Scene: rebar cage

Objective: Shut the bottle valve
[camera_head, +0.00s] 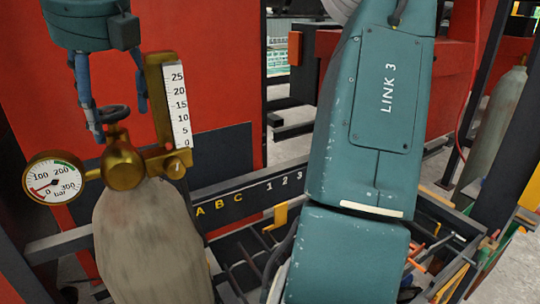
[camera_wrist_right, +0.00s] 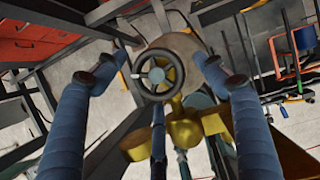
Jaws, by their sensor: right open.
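The gas bottle (camera_head: 150,245) stands upright at the lower left of the head view. A brass valve body (camera_head: 122,165) sits on its top, with a dark round handwheel (camera_head: 110,114) above it. In the right wrist view the handwheel (camera_wrist_right: 158,77) is seen face-on, a ring with spokes. My right gripper (camera_head: 120,118) points down over the handwheel, with its blue fingers spread. In the right wrist view the open fingers (camera_wrist_right: 158,70) lie on either side of the wheel, with gaps visible. Contact cannot be told. My left gripper is not in view.
A round pressure gauge (camera_head: 53,177) sticks out left of the valve. A flow tube with a scale (camera_head: 174,108) rises at its right, close to the gripper. A red panel (camera_head: 215,60) stands behind. A rack of bars (camera_head: 262,255) lies right of the bottle.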

